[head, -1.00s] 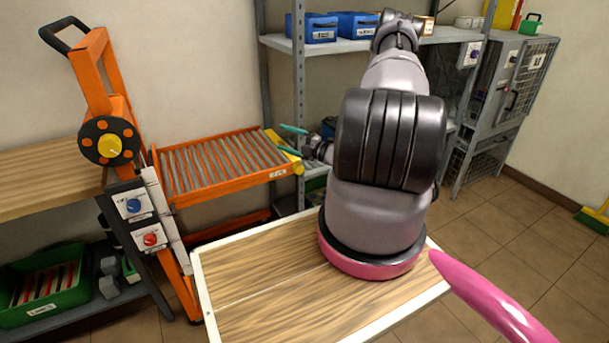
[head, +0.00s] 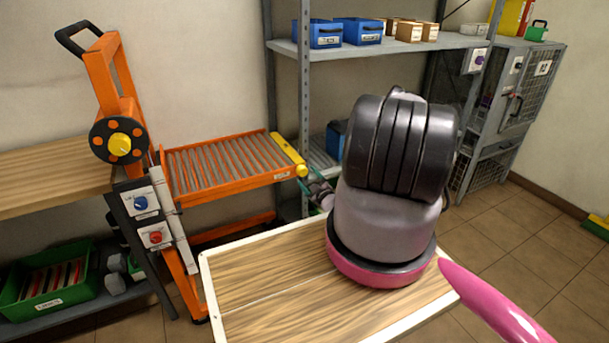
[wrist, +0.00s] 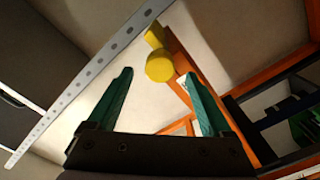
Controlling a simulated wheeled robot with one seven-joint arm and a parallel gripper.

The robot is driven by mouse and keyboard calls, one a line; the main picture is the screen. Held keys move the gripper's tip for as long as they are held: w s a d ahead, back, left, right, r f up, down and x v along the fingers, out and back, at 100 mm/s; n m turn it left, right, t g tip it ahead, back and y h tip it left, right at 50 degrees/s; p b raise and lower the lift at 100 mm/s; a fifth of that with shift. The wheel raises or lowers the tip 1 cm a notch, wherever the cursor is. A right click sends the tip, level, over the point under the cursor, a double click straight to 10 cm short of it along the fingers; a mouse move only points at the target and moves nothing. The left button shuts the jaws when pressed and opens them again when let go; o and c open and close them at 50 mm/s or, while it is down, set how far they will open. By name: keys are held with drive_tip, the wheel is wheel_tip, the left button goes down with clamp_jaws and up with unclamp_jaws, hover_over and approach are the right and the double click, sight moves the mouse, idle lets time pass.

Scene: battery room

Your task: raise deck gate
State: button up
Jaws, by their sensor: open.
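The deck gate is a yellow bar (head: 287,150) along the right end of the orange roller deck (head: 225,168). A round yellow knob (head: 302,171) sits at its near end. In the wrist view the yellow knob (wrist: 160,67) shows between and beyond my fingertips, with part of the yellow bar (wrist: 154,36) behind it. My gripper (wrist: 158,76) is open and empty, its two teal fingers apart on either side of the knob in the picture. In the head view my gripper (head: 305,184) is just below the knob, largely hidden by my arm. I cannot tell whether it touches.
An orange lift mast (head: 112,85) with a dial and switches stands left of the deck. A grey shelf rack (head: 400,45) with blue bins (head: 325,33) stands behind, with a perforated upright close to my gripper. A wire cage (head: 520,85) is at the right.

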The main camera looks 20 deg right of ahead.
sight(304, 173)
drive_tip(key=shift+w, duration=1.8)
clamp_jaws()
